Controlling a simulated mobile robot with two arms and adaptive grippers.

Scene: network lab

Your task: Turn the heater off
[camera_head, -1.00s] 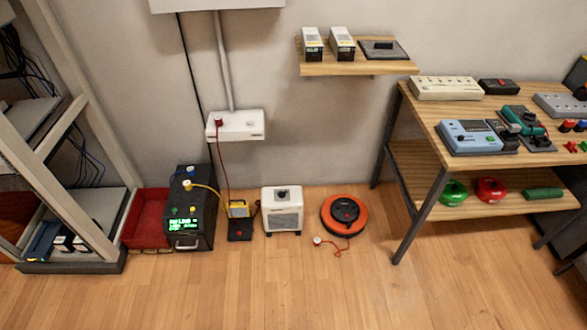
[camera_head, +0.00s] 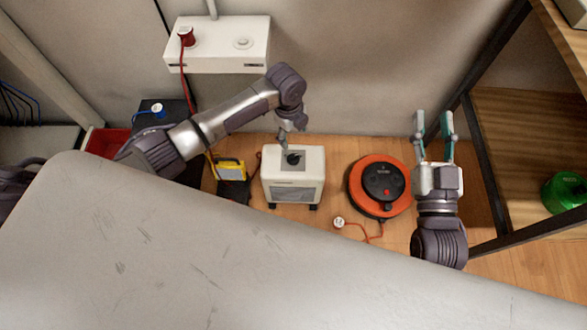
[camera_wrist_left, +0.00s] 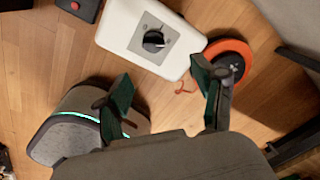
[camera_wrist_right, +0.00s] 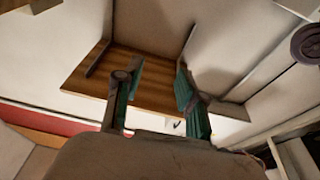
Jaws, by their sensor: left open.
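The heater (camera_head: 293,182) is a white box on the floor below the wall socket. Its round black knob (camera_head: 294,158) sits on a grey plate on top, and the heater also shows in the left wrist view (camera_wrist_left: 120,25). There the knob (camera_wrist_left: 153,41) has a small pale mark, but I cannot tell its setting. My left gripper (camera_head: 284,141) hangs above the back of the heater, close to the knob. In the left wrist view its fingers (camera_wrist_left: 161,82) are spread and empty, apart from the knob. My right gripper (camera_head: 433,122) is open and empty, right of the heater.
An orange cable reel (camera_head: 379,186) stands right of the heater. A yellow and black device (camera_head: 231,170) stands left of it. A white wall socket box (camera_head: 217,52) with a red plug (camera_head: 186,37) hangs behind. A wooden shelf unit (camera_head: 530,130) borders the right side.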

